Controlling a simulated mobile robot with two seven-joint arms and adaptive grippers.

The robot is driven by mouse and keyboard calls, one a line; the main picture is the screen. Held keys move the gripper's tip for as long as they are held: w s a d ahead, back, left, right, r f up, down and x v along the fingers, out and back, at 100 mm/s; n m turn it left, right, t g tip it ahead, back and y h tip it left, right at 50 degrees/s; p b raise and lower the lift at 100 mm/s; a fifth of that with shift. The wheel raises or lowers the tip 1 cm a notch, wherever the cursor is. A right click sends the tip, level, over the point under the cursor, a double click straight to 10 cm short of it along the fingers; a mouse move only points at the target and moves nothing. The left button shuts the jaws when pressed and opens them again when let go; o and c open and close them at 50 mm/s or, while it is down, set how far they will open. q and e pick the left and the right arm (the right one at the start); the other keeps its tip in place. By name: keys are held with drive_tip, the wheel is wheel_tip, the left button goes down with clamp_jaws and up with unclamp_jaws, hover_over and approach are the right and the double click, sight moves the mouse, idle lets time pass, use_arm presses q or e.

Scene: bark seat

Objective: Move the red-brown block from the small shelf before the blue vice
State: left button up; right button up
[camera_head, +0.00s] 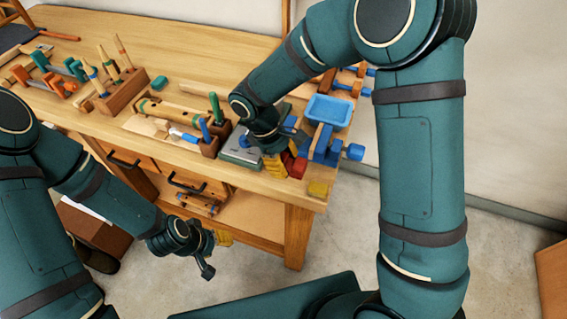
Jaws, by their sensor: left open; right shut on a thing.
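The red-brown block (295,164) is at the right front of the workbench, partly hidden by my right gripper (281,165). My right gripper reaches down over the bench and is shut on the block. Whether the block touches the bench top is hard to tell. The blue vice (325,147) stands just right of the block, close to it. My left gripper (211,250) is open and empty in front of the bench, below the top's level. I cannot clearly make out the small shelf.
A blue tray (329,110) lies behind the vice. A grey-topped box (240,150) and wooden tool holders (126,90) stand to the left.

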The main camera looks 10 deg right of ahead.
sight(289, 183)
drive_tip(key=shift+d+n, duration=0.15)
drive_tip(key=shift+n, duration=0.15)
drive_tip(key=shift+f+b, duration=1.05)
drive_tip(key=shift+f, duration=0.2)
wheel_tip(289, 183, down, 2)
drive_tip(key=shift+f+b, duration=0.1)
drive_tip(key=shift+b, duration=0.75)
drive_tip(key=shift+f+b, duration=0.5)
drive_tip(key=shift+f, duration=0.3)
drive_tip(key=shift+f, duration=0.3)
drive_tip(key=o, duration=1.6)
drive_tip(key=shift+r, duration=0.1)
